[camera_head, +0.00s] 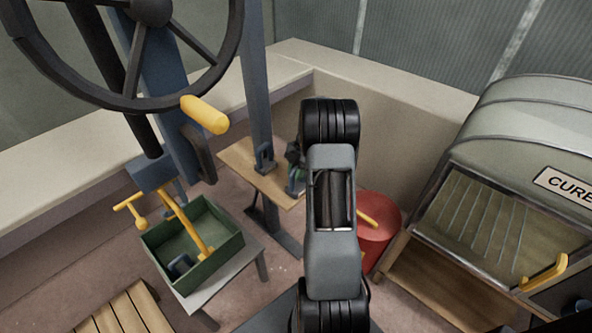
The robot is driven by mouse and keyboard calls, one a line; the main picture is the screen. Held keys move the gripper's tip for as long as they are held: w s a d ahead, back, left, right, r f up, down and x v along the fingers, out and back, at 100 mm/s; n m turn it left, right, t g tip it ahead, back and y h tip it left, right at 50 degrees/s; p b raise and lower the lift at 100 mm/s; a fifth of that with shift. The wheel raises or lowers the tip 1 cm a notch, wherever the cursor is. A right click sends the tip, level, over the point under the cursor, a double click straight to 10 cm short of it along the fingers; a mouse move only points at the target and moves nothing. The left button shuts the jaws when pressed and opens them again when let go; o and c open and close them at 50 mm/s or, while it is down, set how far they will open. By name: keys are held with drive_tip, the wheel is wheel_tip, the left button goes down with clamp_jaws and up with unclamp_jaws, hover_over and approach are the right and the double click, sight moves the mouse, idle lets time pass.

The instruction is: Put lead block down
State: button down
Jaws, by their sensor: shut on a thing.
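My gripper (294,166) shows only in part, just left of my arm's upper joint, over the right end of a small wooden bench top (240,160). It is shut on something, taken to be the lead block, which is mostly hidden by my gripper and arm. A small greenish-grey patch shows at the bench edge below the gripper. I cannot tell whether the held block touches the bench.
A green open box (228,247) with a dark grey piece inside stands on a grey stand at the left. A handwheel (150,12) with a yellow knob hangs above. A red drum (378,232) and a curing oven (490,195) are at the right.

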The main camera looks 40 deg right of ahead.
drive_tip(key=c, duration=1.4)
unclamp_jaws()
drive_tip(key=shift+f, duration=0.15)
drive_tip(key=o, duration=0.4)
drive_tip(key=shift+o, duration=0.2)
drive_tip(key=p+v, duration=0.1)
drive_tip(key=v, duration=1.1)
drive_tip(key=shift+a+r, duration=0.1)
drive_tip(key=shift+r, duration=0.15)
